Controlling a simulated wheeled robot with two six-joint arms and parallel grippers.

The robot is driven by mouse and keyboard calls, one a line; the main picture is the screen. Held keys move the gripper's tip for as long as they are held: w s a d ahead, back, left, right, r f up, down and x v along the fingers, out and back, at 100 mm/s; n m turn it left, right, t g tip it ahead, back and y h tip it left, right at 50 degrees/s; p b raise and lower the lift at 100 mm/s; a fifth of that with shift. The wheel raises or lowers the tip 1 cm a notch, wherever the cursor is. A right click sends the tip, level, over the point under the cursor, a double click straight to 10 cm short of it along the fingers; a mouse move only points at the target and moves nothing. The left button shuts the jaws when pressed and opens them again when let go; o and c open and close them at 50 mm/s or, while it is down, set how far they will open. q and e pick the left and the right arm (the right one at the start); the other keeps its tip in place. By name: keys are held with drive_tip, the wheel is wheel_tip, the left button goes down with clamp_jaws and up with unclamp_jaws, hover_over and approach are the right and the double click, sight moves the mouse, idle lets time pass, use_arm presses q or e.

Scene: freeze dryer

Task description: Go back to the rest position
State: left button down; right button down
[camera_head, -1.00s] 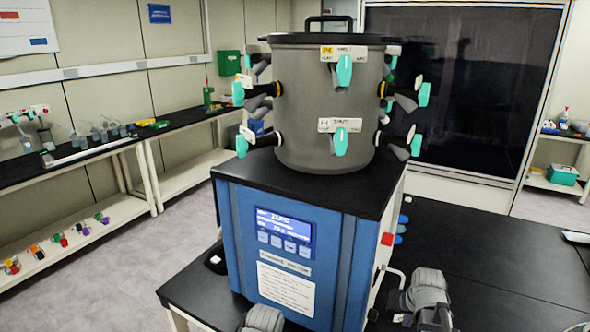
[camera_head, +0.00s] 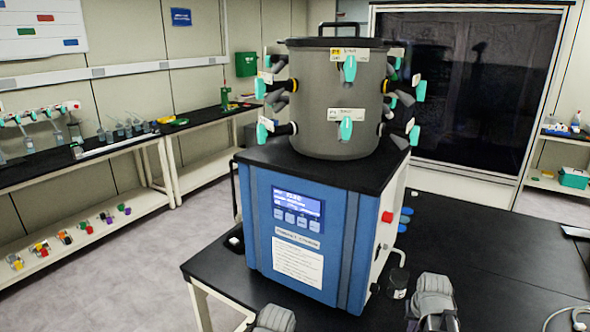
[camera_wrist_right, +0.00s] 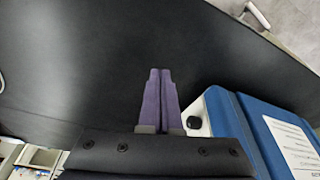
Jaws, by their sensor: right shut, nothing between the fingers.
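My right gripper (camera_wrist_right: 160,74) shows in the right wrist view, its two purple fingers closed together with nothing between them. It hangs over the black bench top (camera_wrist_right: 90,70), beside the blue freeze dryer housing (camera_wrist_right: 258,125). In the head view, the grey parts of my two arms (camera_head: 272,318) (camera_head: 435,298) show only at the bottom edge. No fingers of my left gripper are visible there. The freeze dryer (camera_head: 265,225) stands upright on the bench in the middle, with its grey drum (camera_head: 312,105) and several teal-handled valves on top.
A black bench top (camera_head: 480,250) extends to the right of the dryer, mostly clear. A small clear container (camera_head: 397,285) stands beside the dryer's right side. A side bench (camera_head: 90,158) with glassware runs along the left wall. Grey floor (camera_head: 120,270) is open at left.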

drive_tip(key=s+a+n+g, duration=0.1)
drive_tip(key=s+a+n, duration=0.2)
drive_tip(key=s+a, duration=0.4)
drive_tip(key=s+a+n+g, duration=0.2)
drive_tip(key=s+a, duration=0.5)
drive_tip(key=a, duration=1.2)
drive_tip(key=shift+s+a+f+n+g+h, duration=0.15)
drive_tip(key=shift+a+f+n+g+h, duration=0.2)
drive_tip(key=shift+n, duration=0.45)
